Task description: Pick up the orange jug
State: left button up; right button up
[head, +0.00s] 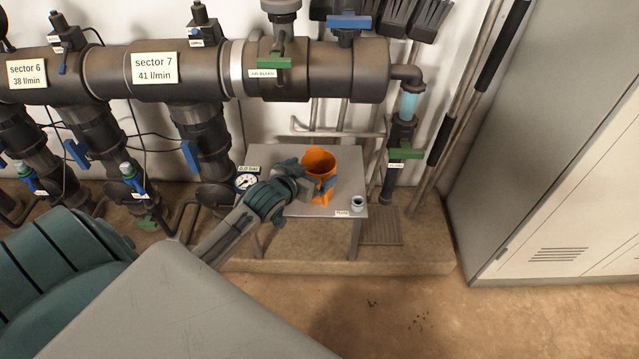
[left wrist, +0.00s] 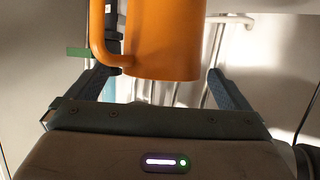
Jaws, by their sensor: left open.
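The orange jug (head: 321,165) stands upright on a small grey table (head: 345,158) below the large pipe. My left gripper (head: 318,190) is at the jug, with its arm coming in from the left and partly covering the jug's lower part. In the left wrist view, the jug (left wrist: 165,40) sits between and beyond the two spread fingers, with its handle (left wrist: 98,40) on the left side. The gripper (left wrist: 160,88) is open, with a gap on each side of the jug. My right gripper is not in view.
A small grey cup-like fitting (head: 357,204) stands at the table's front right corner. A pressure gauge (head: 246,183) is left of the table. The manifold pipe (head: 340,70) runs above and behind. A grey cabinet (head: 560,130) stands right; the floor in front is clear.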

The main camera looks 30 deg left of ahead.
aim_at(327, 162)
pick_arm(q)
jog(key=x, duration=0.4)
jog(key=shift+w+a+f+b, duration=0.1)
jog(key=shift+a+f+b, duration=0.05)
jog(key=shift+f+b, duration=0.15)
jog(key=c, duration=1.2)
jog(key=shift+r, duration=0.1)
